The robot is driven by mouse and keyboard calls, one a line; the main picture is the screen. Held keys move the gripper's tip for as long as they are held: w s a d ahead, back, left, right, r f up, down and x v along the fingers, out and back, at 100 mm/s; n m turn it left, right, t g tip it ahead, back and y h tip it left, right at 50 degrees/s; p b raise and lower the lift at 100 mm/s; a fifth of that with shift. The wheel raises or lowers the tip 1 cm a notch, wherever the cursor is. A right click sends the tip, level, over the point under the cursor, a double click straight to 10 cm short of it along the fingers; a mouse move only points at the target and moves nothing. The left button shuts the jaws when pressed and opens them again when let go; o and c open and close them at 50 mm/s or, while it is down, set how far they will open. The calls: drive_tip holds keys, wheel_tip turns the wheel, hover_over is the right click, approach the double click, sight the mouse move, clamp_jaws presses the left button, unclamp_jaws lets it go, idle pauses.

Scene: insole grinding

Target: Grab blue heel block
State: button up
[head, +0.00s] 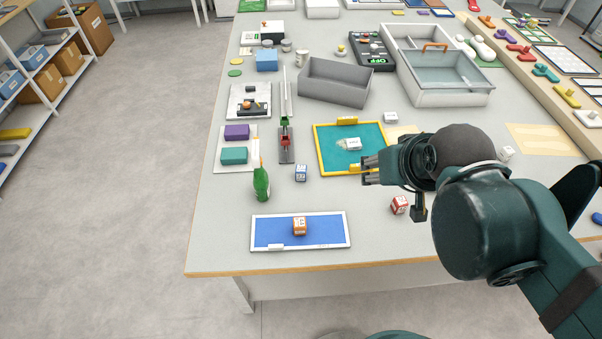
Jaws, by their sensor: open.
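A blue block (266,60) stands at the back left of the table, left of the grey open bin; it looks like the blue heel block. My gripper (369,172) points left, over or near the right side of a yellow-framed green board (325,160). It is open, and nothing shows between its fingers. It is well apart from the blue block, which lies farther back and to the left. My arm hides part of the table's right side.
Purple (237,132) and teal (234,155) blocks lie on a white sheet at left. A green bottle (261,184) stands near them. A grey bin (334,83) and a clear-lidded bin (447,78) stand farther back. A blue tray (270,231) holds an orange cube (299,226).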

drive_tip(key=shift+w, duration=0.1)
drive_tip(key=n+g+p, duration=0.1)
drive_tip(key=n+g, duration=0.6)
drive_tip(key=n, duration=0.9)
hover_over(301, 168)
drive_tip(key=f, duration=2.1)
drive_tip(key=shift+d+f, duration=0.3)
drive_tip(key=shift+d, duration=0.05)
drive_tip(key=shift+a+f, duration=0.25)
drive_tip(key=shift+f, duration=0.3)
drive_tip(key=shift+f, duration=1.3)
